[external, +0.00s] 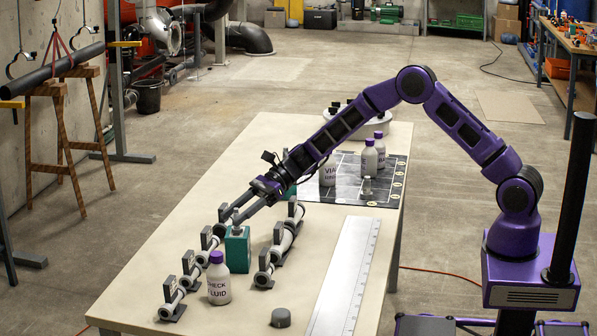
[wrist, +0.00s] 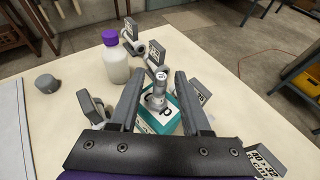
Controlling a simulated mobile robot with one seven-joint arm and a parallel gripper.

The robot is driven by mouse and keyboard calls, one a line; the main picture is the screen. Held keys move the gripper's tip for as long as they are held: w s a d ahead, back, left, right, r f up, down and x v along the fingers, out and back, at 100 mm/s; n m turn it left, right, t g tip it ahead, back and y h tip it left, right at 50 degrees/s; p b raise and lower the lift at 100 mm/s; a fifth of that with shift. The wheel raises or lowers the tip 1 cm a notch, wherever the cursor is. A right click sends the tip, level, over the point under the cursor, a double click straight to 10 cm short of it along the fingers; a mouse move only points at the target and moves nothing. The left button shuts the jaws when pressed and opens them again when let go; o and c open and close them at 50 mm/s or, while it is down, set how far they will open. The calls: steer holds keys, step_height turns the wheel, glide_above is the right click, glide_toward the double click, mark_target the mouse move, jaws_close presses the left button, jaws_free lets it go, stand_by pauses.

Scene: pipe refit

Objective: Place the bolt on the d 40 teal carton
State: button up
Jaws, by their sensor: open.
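A grey metal bolt (wrist: 157,92) stands upright on top of a teal carton (wrist: 173,108) in the wrist view. The carton's white top label is partly covered, and I cannot read its size. In the external view the same teal carton (external: 237,252) stands on the table between two rows of pipe pieces, with the bolt (external: 236,219) on its top. My gripper (external: 231,216) is open and reaches down over the carton. In the wrist view its fingers (wrist: 158,76) are on either side of the bolt, with visible gaps; I see no grip on it.
A purple-capped fluid bottle (external: 218,282) stands close in front of the carton. Labelled pipe pieces (external: 266,268) flank it. A grey cap (external: 280,318) and a long ruler (external: 345,275) lie nearby. Bottles (external: 370,158) and a partly hidden teal object (external: 291,190) are around the dark mat (external: 388,180).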

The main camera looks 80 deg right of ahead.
steer(key=v, duration=1.2)
steer(key=shift+p, duration=0.3)
